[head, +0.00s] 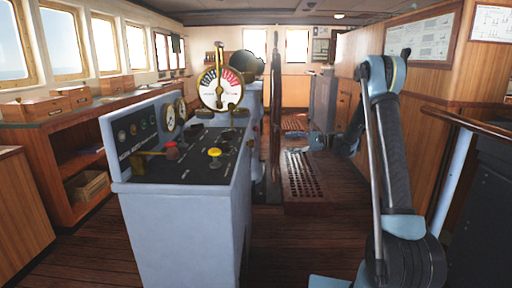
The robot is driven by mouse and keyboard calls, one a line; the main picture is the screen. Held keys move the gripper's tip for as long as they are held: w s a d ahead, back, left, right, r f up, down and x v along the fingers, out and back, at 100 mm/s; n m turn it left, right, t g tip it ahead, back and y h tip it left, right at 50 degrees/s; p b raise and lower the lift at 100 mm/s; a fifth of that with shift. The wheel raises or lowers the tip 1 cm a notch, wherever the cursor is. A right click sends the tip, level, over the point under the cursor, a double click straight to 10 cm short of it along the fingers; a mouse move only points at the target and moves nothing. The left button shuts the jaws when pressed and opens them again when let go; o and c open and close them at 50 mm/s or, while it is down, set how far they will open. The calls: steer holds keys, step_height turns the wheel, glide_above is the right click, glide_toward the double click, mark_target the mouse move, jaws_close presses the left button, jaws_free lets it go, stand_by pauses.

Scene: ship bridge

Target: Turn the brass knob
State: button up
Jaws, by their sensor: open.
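A grey console (190,235) stands left of centre with a dark sloping control panel. A yellow, brass-coloured knob (215,152) sits upright on the panel near its middle. A red knob (172,147) stands to its left, beside a brass-coloured lever (147,154). My arm rises at the right and bends away at the top. My gripper (303,140) is small in the picture beyond the console, to the right of the yellow knob and well apart from it. It is open, and I see nothing held in it.
A round telegraph dial (221,89) and small gauges stand at the console's back. A dark ship's wheel (275,120), seen edge-on, stands right of the console, beside a raised grating (307,178). A wooden handrail (465,125) runs along the right. The wooden floor between console and arm is clear.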

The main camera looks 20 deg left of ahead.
mark_target(250, 144)
steer(key=w+x, duration=0.1)
steer(key=x, duration=1.6)
steer(key=shift+s+a+y, duration=0.15)
steer(key=shift+a+y, duration=0.15)
steer(key=shift+a, duration=0.15)
steer(key=shift+f, duration=0.1)
steer(key=c, duration=1.1)
